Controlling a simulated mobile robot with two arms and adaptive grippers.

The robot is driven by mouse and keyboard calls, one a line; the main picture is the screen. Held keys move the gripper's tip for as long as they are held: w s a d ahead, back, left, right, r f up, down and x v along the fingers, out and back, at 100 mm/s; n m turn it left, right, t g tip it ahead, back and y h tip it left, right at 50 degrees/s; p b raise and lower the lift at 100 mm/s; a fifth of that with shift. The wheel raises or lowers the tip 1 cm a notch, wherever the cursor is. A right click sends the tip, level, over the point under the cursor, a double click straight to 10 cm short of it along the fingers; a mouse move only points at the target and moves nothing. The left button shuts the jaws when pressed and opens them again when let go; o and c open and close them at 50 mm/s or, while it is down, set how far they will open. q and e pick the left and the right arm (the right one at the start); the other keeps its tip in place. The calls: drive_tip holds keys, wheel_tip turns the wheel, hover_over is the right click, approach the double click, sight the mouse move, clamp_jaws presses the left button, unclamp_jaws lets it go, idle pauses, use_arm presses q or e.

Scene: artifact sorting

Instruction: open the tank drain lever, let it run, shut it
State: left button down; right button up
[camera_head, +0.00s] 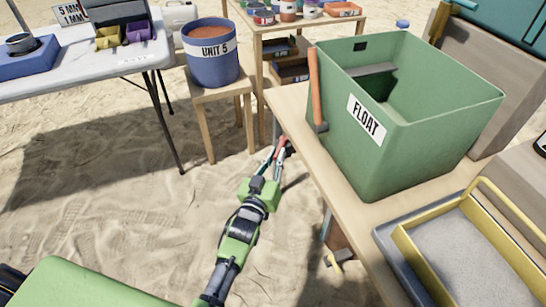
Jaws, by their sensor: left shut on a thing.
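The green open tank (400,150), labelled FLOAT, stands upright on a wooden table (288,100). An orange lever (314,85) stands upright against the tank's left side, with a dark pivot at its lower end. My left gripper (281,150) is low beside the table's left edge, below and to the left of the lever, apart from it in the picture. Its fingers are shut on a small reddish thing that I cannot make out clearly. The inside bottom of the tank is partly hidden. My right gripper is not in view.
A yellow-framed sieve tray (400,240) lies on the table at the lower right. A blue bucket (211,68) labelled UNIT 5 stands on a wooden stool (237,92). A white table (80,80) is at the left. Sand between them is open.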

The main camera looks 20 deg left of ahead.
use_arm(q)
drive_tip(key=shift+r, duration=0.1)
idle(0.4)
drive_tip(key=c, duration=2)
unclamp_jaws()
drive_tip(key=shift+c, duration=0.2)
drive_tip(key=s, duration=1.2)
drive_tip(key=shift+a, duration=0.1)
